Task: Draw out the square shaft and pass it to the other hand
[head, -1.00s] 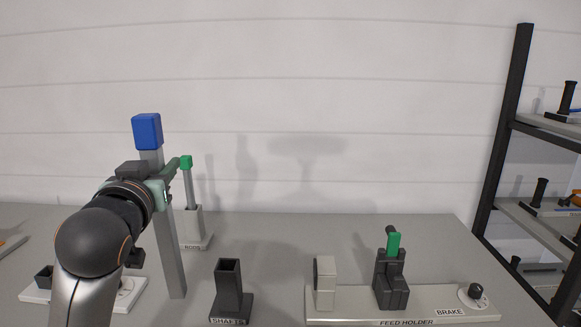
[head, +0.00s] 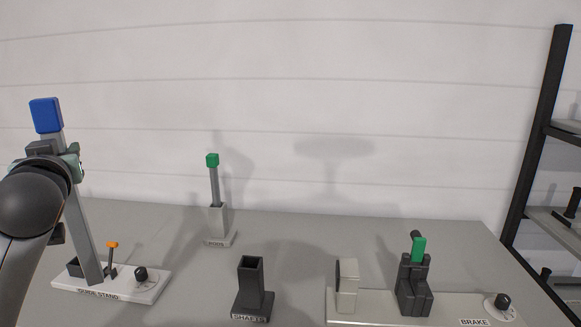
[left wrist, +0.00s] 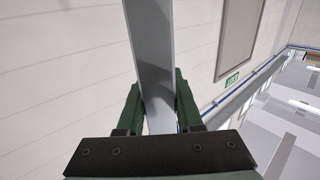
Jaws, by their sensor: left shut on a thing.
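The square shaft (head: 80,232) is a long grey bar with a blue cap (head: 46,115). My left gripper (head: 66,162) is shut on it below the cap and holds it tilted slightly, cap to the left. In the left wrist view the shaft (left wrist: 150,50) runs between the two green fingers (left wrist: 160,108). In the head view its lower end overlaps the guide stand (head: 150,290); I cannot tell whether it touches. The black holder marked SHAFTS (head: 252,290) stands upright with its square top empty. My right gripper is not in view.
A RODS holder (head: 217,222) with a green-capped rod stands at the back. The feed holder base (head: 385,305) carries a black block (head: 413,285) with a green piece and a brake knob (head: 503,302). A dark shelf rack (head: 540,150) is at the right.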

